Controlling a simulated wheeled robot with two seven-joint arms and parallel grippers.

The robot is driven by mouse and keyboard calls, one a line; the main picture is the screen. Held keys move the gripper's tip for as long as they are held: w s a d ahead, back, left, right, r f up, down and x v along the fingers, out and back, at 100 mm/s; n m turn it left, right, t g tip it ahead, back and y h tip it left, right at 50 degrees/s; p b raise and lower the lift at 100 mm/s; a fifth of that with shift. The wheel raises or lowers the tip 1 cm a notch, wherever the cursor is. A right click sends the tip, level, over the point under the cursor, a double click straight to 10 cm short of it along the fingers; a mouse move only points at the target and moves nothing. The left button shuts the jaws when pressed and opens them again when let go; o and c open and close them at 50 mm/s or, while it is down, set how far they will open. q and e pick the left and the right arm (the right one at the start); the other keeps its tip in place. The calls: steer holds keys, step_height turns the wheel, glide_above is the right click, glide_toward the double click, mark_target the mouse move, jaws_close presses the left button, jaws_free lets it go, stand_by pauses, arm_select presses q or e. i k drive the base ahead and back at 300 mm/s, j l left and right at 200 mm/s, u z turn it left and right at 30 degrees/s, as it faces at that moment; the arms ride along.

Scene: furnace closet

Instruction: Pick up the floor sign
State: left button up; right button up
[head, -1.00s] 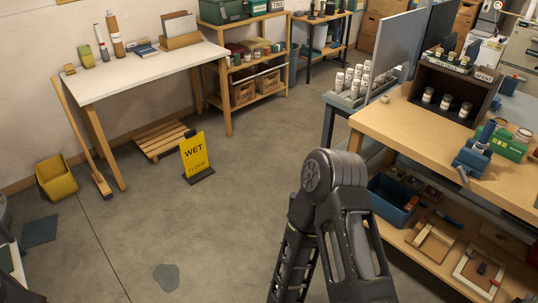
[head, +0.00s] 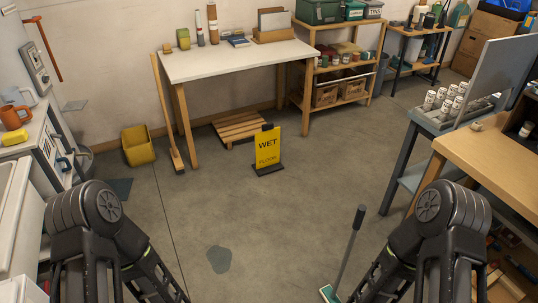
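The yellow floor sign (head: 268,149) reads "WET FLOOR" and stands upright on the concrete floor, with a dark handle on top and a dark foot below. It is in the middle of the head view, in front of the white-topped table. My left arm comes in at the lower left and my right arm at the lower right. Both arms are well short of the sign and apart from it. Neither gripper's fingers show in the view.
A wooden pallet (head: 239,127) lies just behind the sign. A broom (head: 168,120) leans on the white table (head: 240,62), beside a yellow bucket (head: 138,145). A grey patch (head: 219,259) and a long-handled tool (head: 346,252) are nearer me. A wooden workbench (head: 490,150) stands right.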

mark_target(267, 140)
steer(key=i+u, duration=0.4)
steer(key=i, duration=0.45)
steer(key=i+l+u, duration=0.15)
steer(key=i+u, duration=0.25)
steer(key=i, duration=0.45)
steer(key=i+z, duration=0.2)
steer(key=i, duration=0.2)
steer(key=i+j+z, duration=0.25)
steer(key=i, duration=0.15)
steer(key=i+j+z, duration=0.2)
steer(key=i, duration=0.2)
steer(key=i+j+z, duration=0.1)
steer(key=i+z, duration=0.2)
steer(key=z, duration=0.15)
steer(key=i+j+z, duration=0.25)
steer(key=z, duration=0.25)
steer(key=i+j+z, duration=0.2)
steer(key=z, duration=0.25)
steer(key=i+j+z, duration=0.15)
steer(key=j+z, duration=0.3)
steer(key=i+j+z, duration=0.1)
steer(key=j+z, duration=0.4)
